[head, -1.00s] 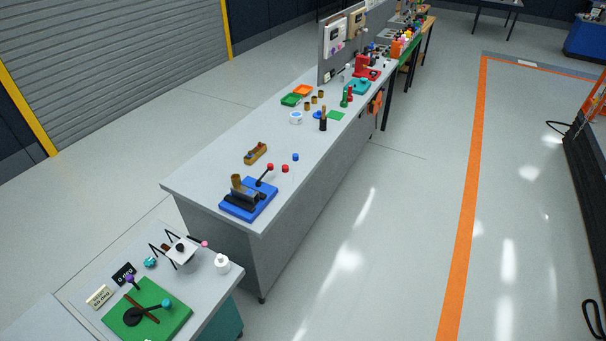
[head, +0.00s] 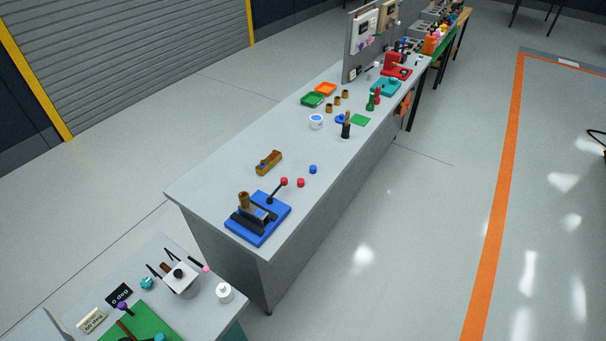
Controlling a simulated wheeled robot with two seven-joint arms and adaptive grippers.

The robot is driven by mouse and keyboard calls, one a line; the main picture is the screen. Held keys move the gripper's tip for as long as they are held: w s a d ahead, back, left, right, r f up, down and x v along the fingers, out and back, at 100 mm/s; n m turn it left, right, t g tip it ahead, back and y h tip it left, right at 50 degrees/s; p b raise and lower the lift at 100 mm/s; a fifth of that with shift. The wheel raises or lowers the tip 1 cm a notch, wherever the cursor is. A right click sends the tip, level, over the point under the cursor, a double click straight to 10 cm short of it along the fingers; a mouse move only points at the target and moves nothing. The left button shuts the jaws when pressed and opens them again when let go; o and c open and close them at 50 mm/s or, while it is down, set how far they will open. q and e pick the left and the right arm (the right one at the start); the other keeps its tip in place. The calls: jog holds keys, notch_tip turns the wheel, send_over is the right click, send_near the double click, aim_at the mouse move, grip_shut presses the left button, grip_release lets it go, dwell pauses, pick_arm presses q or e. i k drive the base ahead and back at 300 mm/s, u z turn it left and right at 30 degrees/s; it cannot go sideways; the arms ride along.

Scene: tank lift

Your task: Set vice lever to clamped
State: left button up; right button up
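The vice (head: 252,217) stands on a blue base plate (head: 272,231) at the near end of the long grey bench (head: 215,180). It has dark jaws, with a brass-coloured cylinder (head: 244,199) upright at them. The vice lever (head: 277,192) is a dark rod with a red knob, tilted up towards the right and away from the jaws. Whether the jaws grip the cylinder is too small to tell. Neither of my grippers is in the head view.
Floor right of the bench is clear.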

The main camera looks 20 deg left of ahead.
aim_at(283, 181)
jog(key=u, duration=0.3)
jog(key=i, duration=0.9)
jog(key=u, duration=0.6)
